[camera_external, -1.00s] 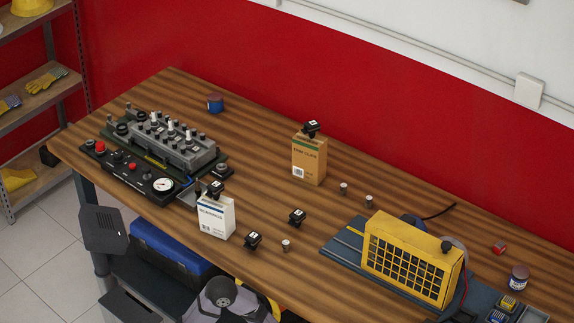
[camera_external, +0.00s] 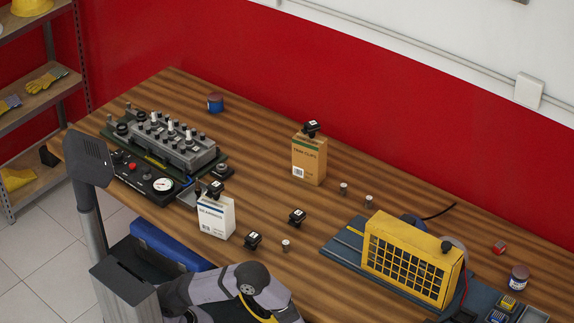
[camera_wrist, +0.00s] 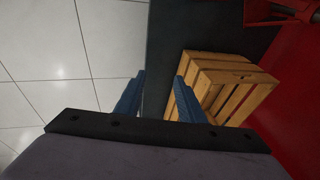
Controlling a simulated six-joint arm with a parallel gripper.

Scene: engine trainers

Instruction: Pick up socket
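Three small silver cylinders that look like sockets stand upright on the wooden bench (camera_external: 270,200) in the external view. One socket (camera_external: 286,245) is near the front edge. A second socket (camera_external: 343,188) and a third socket (camera_external: 369,201) are farther back, right of the orange-brown box. My gripper (camera_wrist: 160,78) shows in the wrist view with two blue fingers apart and nothing between them. No socket shows in the wrist view. My arm is at the bench's front left; its fingers are not clear in the external view.
Black labelled parts (camera_external: 297,216) lie near the front socket. A white box (camera_external: 216,215), an orange-brown box (camera_external: 309,160), an engine trainer (camera_external: 165,142) and a yellow caged unit (camera_external: 412,260) stand on the bench. A wooden crate (camera_wrist: 228,82) is below in the wrist view.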

